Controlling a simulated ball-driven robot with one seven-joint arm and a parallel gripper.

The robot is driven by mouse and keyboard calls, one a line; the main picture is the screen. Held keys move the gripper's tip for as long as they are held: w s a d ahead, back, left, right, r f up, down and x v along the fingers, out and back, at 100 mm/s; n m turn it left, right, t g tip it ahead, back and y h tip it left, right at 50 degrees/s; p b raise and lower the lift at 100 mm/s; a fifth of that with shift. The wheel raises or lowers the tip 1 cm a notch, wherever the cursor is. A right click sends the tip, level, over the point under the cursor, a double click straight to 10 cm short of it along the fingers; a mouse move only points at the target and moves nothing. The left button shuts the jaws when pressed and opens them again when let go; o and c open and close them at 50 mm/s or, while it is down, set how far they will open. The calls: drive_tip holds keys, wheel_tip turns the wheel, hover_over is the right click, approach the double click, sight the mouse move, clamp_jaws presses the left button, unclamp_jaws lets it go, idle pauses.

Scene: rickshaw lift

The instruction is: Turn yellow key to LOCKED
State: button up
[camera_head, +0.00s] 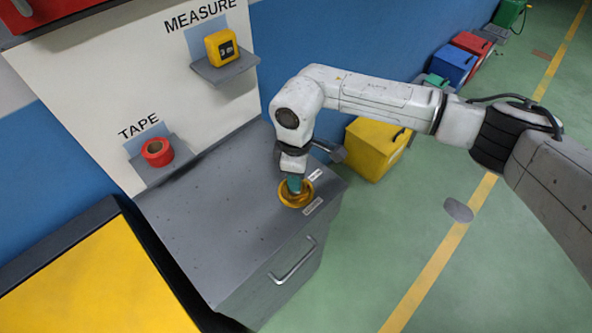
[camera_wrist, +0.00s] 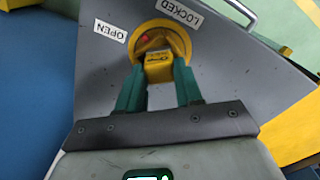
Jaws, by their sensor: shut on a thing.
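The yellow key (camera_wrist: 158,66) stands in a round yellow lock plate (camera_wrist: 182,38) on the grey cabinet top. My gripper (camera_wrist: 158,78) is shut on the key, with a green finger on each side of it. In the head view my gripper (camera_head: 295,184) points down at the yellow lock plate (camera_head: 290,201), and it hides most of the key. A small red mark (camera_wrist: 145,38) shows on the lock, on the side toward the OPEN label (camera_wrist: 111,31). The LOCKED label (camera_wrist: 181,13) is at the upper right of the lock.
The grey cabinet (camera_head: 215,225) has a front handle (camera_head: 292,262). Behind it, shelves on a white board hold red tape (camera_head: 157,152) and a yellow tape measure (camera_head: 221,47). A yellow box (camera_head: 375,148) stands on the floor beside the cabinet.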

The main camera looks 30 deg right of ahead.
drive_tip(key=shift+r+p, duration=0.1)
drive_tip(key=shift+p, duration=0.2)
drive_tip(key=shift+m+p, duration=0.45)
drive_tip(key=shift+m, duration=0.15)
drive_tip(key=shift+p, duration=0.5)
drive_tip(key=shift+m+p, duration=0.6)
drive_tip(key=shift+p, duration=0.25)
drive_tip(key=shift+a, duration=0.25)
drive_tip(key=shift+m, duration=0.5)
drive_tip(key=shift+d, duration=0.25)
